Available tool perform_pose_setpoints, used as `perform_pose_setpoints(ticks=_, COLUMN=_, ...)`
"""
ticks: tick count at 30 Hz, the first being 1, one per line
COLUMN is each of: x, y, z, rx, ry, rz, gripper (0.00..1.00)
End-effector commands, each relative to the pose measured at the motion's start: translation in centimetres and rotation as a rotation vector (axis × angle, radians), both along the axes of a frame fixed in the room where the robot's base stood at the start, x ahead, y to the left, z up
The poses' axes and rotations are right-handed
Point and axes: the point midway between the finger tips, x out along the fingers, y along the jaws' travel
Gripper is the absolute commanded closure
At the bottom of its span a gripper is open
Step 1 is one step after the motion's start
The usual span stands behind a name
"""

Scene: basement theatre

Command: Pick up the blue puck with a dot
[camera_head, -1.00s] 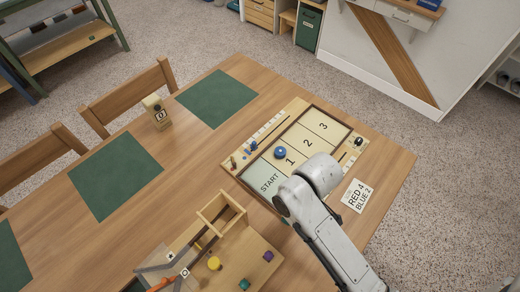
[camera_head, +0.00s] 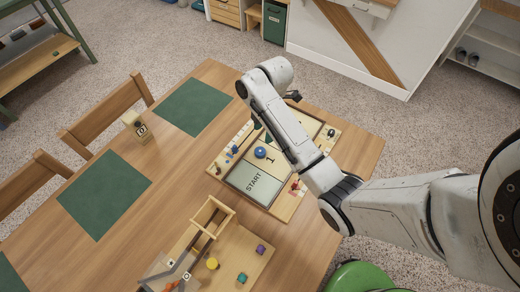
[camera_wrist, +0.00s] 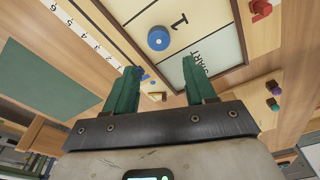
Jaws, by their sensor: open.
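The blue puck (camera_head: 260,152) lies flat on the game board (camera_head: 255,186), in the space marked 1 near START. In the wrist view the puck (camera_wrist: 158,38) shows a lighter dot in its middle. My gripper (camera_wrist: 160,66) is open and empty, its two green fingers spread. In that picture the puck appears just beyond the fingertips, between their lines, apart from both. In the head view my arm crosses the board and covers part of its numbered spaces, and most of my gripper is hidden.
A wooden tray (camera_head: 233,255) with yellow, teal and purple pieces sits nearer on the table. Small blue pegs stand along the board's left side, and a red piece (camera_head: 295,185) is at its right edge.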

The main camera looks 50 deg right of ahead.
Motion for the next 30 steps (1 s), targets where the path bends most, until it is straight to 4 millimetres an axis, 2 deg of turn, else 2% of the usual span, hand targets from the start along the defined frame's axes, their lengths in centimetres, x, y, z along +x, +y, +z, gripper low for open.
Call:
perform_pose_setpoints(ticks=9, x=0.1, y=0.3, z=-4.2, rx=0.000, ry=0.004, rz=0.009, gripper=0.45)
perform_pose_setpoints(ticks=17, x=0.3, y=0.5, z=-6.0, rx=0.000, ry=0.002, rz=0.008, gripper=0.45)
perform_pose_setpoints(ticks=25, x=0.5, y=0.9, z=-9.5, rx=-0.001, ry=0.004, rz=0.007, gripper=0.45)
perform_pose_setpoints(ticks=30, x=0.6, y=1.0, z=-10.6, rx=-0.001, ry=0.003, rz=0.008, gripper=0.45)
